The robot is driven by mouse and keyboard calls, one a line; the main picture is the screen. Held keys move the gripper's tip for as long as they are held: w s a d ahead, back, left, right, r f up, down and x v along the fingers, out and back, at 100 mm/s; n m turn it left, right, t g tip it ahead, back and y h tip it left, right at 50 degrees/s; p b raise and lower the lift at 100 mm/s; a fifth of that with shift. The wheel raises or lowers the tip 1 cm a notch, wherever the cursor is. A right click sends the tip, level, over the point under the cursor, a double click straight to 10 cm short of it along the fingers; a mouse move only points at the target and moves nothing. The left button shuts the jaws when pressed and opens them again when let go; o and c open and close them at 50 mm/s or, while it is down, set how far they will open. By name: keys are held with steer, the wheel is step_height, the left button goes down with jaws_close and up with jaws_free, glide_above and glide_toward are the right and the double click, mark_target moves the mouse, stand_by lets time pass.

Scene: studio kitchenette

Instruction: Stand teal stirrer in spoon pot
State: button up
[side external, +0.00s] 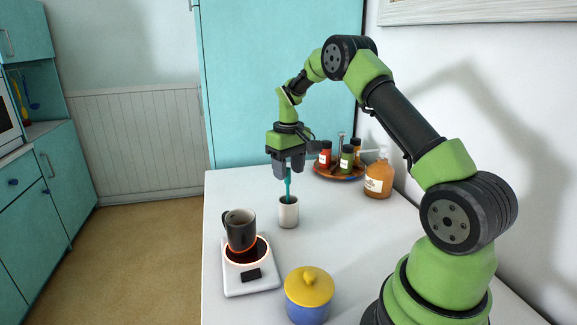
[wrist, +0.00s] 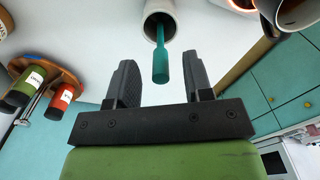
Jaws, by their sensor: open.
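The teal stirrer (side external: 288,186) stands in the white spoon pot (side external: 288,213), its lower part hidden inside. In the wrist view the stirrer (wrist: 160,62) leans out of the mouth of the pot (wrist: 170,10), its wide end towards my gripper. My gripper (side external: 288,172) is just above the pot, pointing down. In the wrist view its two fingers (wrist: 157,78) are apart, with the stirrer's wide end between or just beyond them and a gap on each side. The gripper is open.
A dark mug (side external: 239,228) stands on a white warmer (side external: 250,284) with a glowing ring, left of the pot. A blue jar with yellow lid (side external: 309,293) is in front. A wooden tray (side external: 338,176) of bottles and an amber pump bottle (side external: 378,179) stand behind right.

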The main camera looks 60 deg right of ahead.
step_height(320, 180, up, 10)
stand_by(0.5)
steer(key=shift+a, duration=0.1)
stand_by(0.6)
steer(key=s+a+r+t, duration=0.2)
steer(key=s+a+r, duration=0.1)
steer(key=a+r, duration=0.3)
steer(key=s+a+r+t, duration=0.1)
steer(key=s+a+r, duration=0.25)
steer(key=a, duration=0.35)
steer(key=s+a+f+t+y, duration=0.2)
steer(key=s+a+t, duration=0.2)
steer(key=s+a, duration=0.6)
steer(key=s, duration=0.3)
steer(key=shift+s, duration=0.4)
